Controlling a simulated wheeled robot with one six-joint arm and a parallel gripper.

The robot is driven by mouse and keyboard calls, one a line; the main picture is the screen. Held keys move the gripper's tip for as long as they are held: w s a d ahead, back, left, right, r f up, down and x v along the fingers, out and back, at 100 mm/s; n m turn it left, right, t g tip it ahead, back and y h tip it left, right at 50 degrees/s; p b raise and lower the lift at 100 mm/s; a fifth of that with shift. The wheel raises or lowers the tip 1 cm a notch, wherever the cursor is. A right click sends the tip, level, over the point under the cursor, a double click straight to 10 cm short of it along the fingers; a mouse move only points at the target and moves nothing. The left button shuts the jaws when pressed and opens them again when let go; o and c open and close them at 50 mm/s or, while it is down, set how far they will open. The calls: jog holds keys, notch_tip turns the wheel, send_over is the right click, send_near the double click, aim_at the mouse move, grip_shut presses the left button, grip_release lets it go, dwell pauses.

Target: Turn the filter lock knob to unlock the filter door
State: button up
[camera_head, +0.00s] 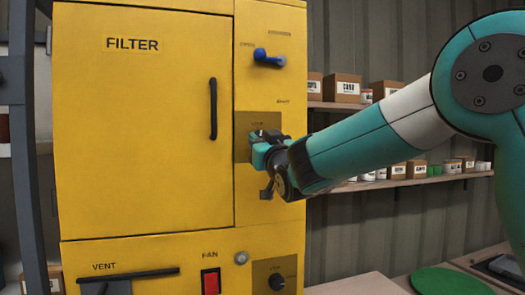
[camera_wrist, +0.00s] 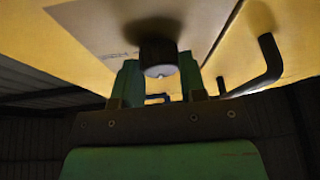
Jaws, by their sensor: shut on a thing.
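The filter door (camera_head: 145,130) is a large yellow panel marked FILTER, and it sits closed in the cabinet. Its black bar handle (camera_head: 213,108) is on the door's right side, and a black handle also shows at right in the wrist view (camera_wrist: 265,62). A dark round knob (camera_wrist: 158,58) stands out from a brownish plate (camera_wrist: 105,28). My gripper (camera_wrist: 160,78) has its green fingers on either side of the knob and is shut on it. In the head view my gripper (camera_head: 262,150) is against the brownish plate (camera_head: 243,122) right of the door and hides the knob.
A blue lever (camera_head: 268,57) is above my gripper. Below are a red FAN switch (camera_head: 210,281), a black dial (camera_head: 277,281) and a VENT handle (camera_head: 128,274). Shelves with boxes (camera_head: 342,88) stand behind my arm. A green disc (camera_head: 450,281) lies on the bench at lower right.

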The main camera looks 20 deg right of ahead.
jog(key=shift+a+r+m+g+h+b, duration=0.15)
jog(key=shift+m+g+h+b, duration=1)
jog(key=shift+m+b, duration=2.1)
jog(key=shift+a+m+g+h+b, duration=0.25)
jog(key=shift+m+h+b, duration=1.75)
jog(key=shift+m, duration=2.35)
jog(key=shift+a+r+m+g+h+b, duration=0.1)
jog(key=shift+m+g+h+b, duration=1.05)
jog(key=shift+m+b, duration=2.1)
jog(key=shift+m+t+h+p, duration=0.3)
jog(key=shift+m+p, duration=0.25)
jog(key=shift+m, duration=0.2)
jog(key=o, duration=0.9)
